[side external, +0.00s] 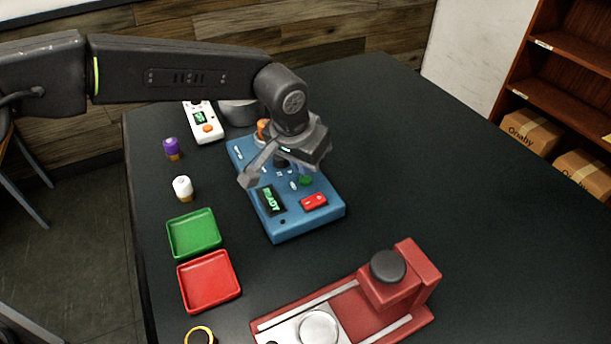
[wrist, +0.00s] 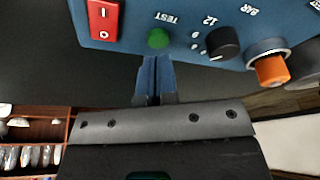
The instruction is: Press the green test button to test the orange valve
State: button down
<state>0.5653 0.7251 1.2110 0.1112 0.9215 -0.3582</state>
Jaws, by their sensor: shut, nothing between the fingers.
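The blue test box (side external: 305,225) stands on the dark table, its small display reading "READY" (side external: 271,200). The green test button (side external: 306,181) is on its top near the red rocker switch (side external: 314,201). In the wrist view the green button (wrist: 158,39) is beside the word TEST. The orange valve (side external: 262,130) sits at the far end of the box; it also shows in the wrist view (wrist: 270,68). My gripper (wrist: 152,60) is shut and empty, its fingertips just short of the green button in that view; I cannot tell whether they touch it.
A black knob (wrist: 222,42) lies between button and valve. A green tray (side external: 194,234) and a red tray (side external: 209,280) are left of the box, with a white-capped bottle (side external: 183,188) and purple-capped bottle (side external: 172,148) behind. A red press-like device (side external: 400,280) stands in front. The table's right is clear.

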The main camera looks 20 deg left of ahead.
aim_at(303, 180)
jog(key=shift+f, duration=0.15)
jog(key=shift+f, duration=0.75)
jog(key=shift+f, duration=0.2)
dwell(0.4)
jog(key=shift+r, duration=2.25)
notch_tip(303, 180, up, 6)
dwell(0.5)
